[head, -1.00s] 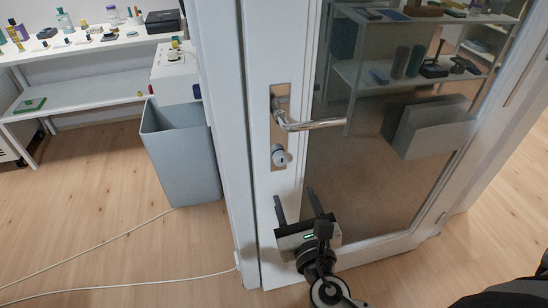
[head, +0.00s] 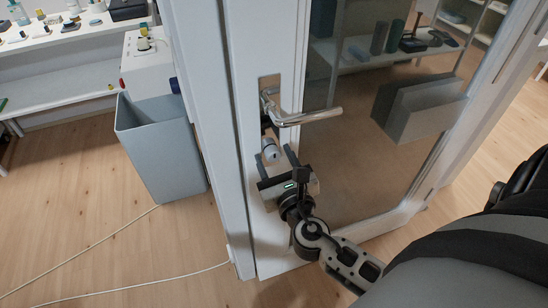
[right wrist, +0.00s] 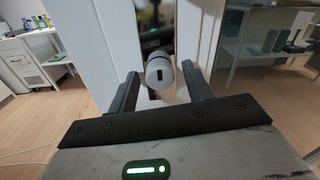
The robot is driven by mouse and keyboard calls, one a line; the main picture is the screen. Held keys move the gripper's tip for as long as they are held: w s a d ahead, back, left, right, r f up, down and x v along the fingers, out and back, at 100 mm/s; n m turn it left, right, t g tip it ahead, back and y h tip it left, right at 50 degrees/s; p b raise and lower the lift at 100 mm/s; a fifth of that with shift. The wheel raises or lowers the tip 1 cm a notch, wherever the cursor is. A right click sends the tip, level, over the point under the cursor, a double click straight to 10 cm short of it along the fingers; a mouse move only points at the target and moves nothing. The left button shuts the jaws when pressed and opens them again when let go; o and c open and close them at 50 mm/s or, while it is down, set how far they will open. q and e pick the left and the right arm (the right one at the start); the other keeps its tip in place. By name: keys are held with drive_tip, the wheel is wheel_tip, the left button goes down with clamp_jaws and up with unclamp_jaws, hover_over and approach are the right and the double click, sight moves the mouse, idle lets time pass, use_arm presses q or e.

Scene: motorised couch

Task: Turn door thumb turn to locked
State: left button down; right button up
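The door thumb turn (head: 270,146) is a round silver knob with a dark slot, on the plate below the lever handle (head: 304,118) of the white door. It also shows in the right wrist view (right wrist: 160,72), just beyond the fingertips and roughly between them. The slot looks upright there. My right gripper (head: 276,158) is open and empty, close below and in front of the knob. Its two fingers (right wrist: 161,82) stand apart to either side of the knob's line, with gaps visible. I cannot tell how deep the knob sits between them. My left gripper is out of view.
The lever handle sticks out to the right just above the knob. A glass pane (head: 345,150) fills the door's right part. A grey bin (head: 160,150) stands left of the frame, by a white shelf (head: 60,93). Cables lie on the wooden floor.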

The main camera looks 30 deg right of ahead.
drive_tip(key=c, duration=0.8)
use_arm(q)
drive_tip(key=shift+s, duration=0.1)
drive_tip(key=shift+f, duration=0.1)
use_arm(e)
drive_tip(key=shift+m, duration=0.4)
drive_tip(key=m+b, duration=0.1)
drive_tip(key=m, duration=0.3)
drive_tip(key=m+b, duration=0.1)
drive_tip(key=m, duration=0.2)
drive_tip(key=shift+m+b, duration=0.3)
drive_tip(key=shift+m, duration=0.9)
drive_tip(key=m+b, duration=0.1)
drive_tip(key=m, duration=0.3)
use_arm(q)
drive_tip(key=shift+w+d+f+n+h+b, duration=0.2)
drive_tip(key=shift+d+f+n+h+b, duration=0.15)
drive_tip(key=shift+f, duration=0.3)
use_arm(e)
drive_tip(key=shift+r+m, duration=0.1)
drive_tip(key=shift+m, duration=1.8)
